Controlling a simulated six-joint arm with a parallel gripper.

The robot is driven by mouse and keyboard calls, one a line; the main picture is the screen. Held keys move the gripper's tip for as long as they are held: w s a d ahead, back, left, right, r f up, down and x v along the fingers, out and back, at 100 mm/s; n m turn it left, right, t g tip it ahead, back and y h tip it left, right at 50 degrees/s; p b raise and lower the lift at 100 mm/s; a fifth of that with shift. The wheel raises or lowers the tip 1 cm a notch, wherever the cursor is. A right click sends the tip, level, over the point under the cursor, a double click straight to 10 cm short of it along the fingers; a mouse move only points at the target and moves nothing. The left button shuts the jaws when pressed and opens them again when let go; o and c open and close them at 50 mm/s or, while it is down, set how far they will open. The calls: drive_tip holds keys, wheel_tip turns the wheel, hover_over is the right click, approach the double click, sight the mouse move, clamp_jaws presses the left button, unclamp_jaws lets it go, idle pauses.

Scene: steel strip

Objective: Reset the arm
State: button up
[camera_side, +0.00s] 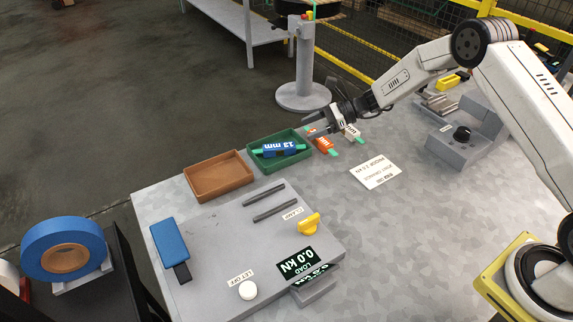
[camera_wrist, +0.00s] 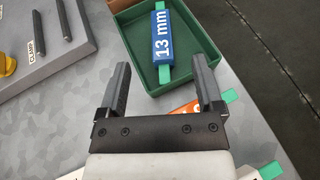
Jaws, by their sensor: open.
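My gripper (camera_side: 316,124) is above the bench, just behind the green tray, with nothing between its fingers. In the wrist view my gripper (camera_wrist: 160,75) shows two dark fingers spread wide apart. The blue block marked 13 mm (camera_side: 279,149), with green ends, lies in the green tray (camera_side: 308,153). It also shows in the wrist view (camera_wrist: 161,38), ahead of the fingers. An orange block (camera_side: 322,143) and a white block (camera_side: 352,132), also green-ended, are on the bench to the right of the tray, partly hidden by my fingers in the wrist view.
An empty brown tray (camera_side: 218,176) stands left of the green one. In front is a grey panel (camera_side: 215,235) with two clamp bars, a yellow knob (camera_side: 309,223), a white button (camera_side: 248,290) and a display reading 0.0 kN (camera_side: 297,262). A grey fixture (camera_side: 460,145) stands at right.

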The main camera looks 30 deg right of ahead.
drive_tip(key=shift+s+a+r+n+g+h, duration=0.1)
drive_tip(key=shift+s+a+n+g+h, duration=0.1)
drive_tip(key=shift+s, duration=0.15)
drive_tip(key=shift+s+a+r+n+g+h, duration=0.1)
drive_tip(key=shift+s+n, duration=0.1)
drive_tip(key=shift+s, duration=0.1)
drive_tip(key=s+d+r+n+g+h, duration=0.1)
drive_tip(key=s+d+r+n+h, duration=0.1)
drive_tip(key=s+n+h, duration=0.4)
drive_tip(key=s+d+r+n+h, duration=0.2)
drive_tip(key=s+r+n+h, duration=0.2)
drive_tip(key=s+n, duration=1.1)
drive_tip(key=s+h, duration=0.1)
drive_tip(key=s, duration=0.6)
drive_tip(key=shift+s+r+n+g+h, duration=0.15)
drive_tip(key=shift+s+n+g+h, duration=0.15)
drive_tip(key=shift+g+h, duration=0.1)
